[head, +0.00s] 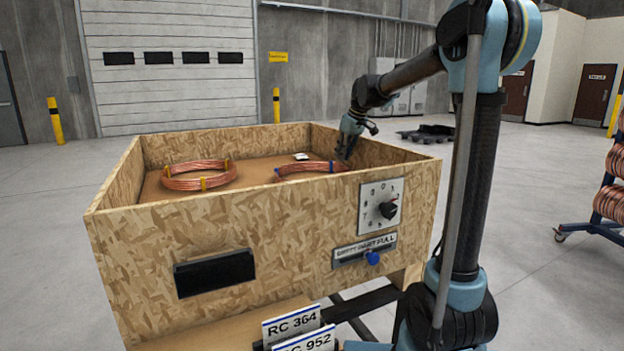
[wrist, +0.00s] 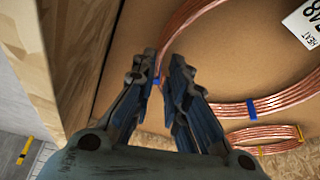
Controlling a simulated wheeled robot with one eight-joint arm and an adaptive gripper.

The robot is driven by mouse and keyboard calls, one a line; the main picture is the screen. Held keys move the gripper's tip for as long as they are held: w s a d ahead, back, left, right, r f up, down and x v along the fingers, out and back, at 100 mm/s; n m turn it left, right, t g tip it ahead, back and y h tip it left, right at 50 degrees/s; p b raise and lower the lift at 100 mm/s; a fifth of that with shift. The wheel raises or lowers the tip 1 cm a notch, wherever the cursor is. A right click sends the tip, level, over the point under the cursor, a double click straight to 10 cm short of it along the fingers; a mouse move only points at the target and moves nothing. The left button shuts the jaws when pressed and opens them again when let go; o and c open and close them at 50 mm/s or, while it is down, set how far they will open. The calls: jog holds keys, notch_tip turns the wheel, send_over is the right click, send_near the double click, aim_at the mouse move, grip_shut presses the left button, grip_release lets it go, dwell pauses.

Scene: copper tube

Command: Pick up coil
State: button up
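A copper coil with blue ties (head: 310,168) lies in the right part of the wooden crate (head: 225,222), partly hidden by its front wall. It shows in the wrist view (wrist: 285,103), one blue tie between my fingertips. A second coil, with yellow ties (head: 200,178), lies in the crate's left part and shows at lower right in the wrist view (wrist: 265,134). My gripper (head: 343,152) is inside the crate at the blue-tied coil's right end. In the wrist view my gripper (wrist: 161,68) is open, its fingers on either side of the coil's rim; I cannot tell whether they touch it.
The crate's right wall (wrist: 82,65) rises close beside my gripper. A white label (wrist: 305,22) lies inside the crate. The front carries a dial panel (head: 380,206) and a black handle (head: 214,273). A rack of copper coils (head: 609,190) stands at far right.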

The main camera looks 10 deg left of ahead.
aim_at(338, 165)
jog(key=shift+x, duration=3.3)
jog(key=shift+w+a, duration=0.1)
grip_shut()
jog(key=shift+r, duration=0.15)
notch_tip(338, 165, up, 10)
jog(key=shift+f, duration=0.1)
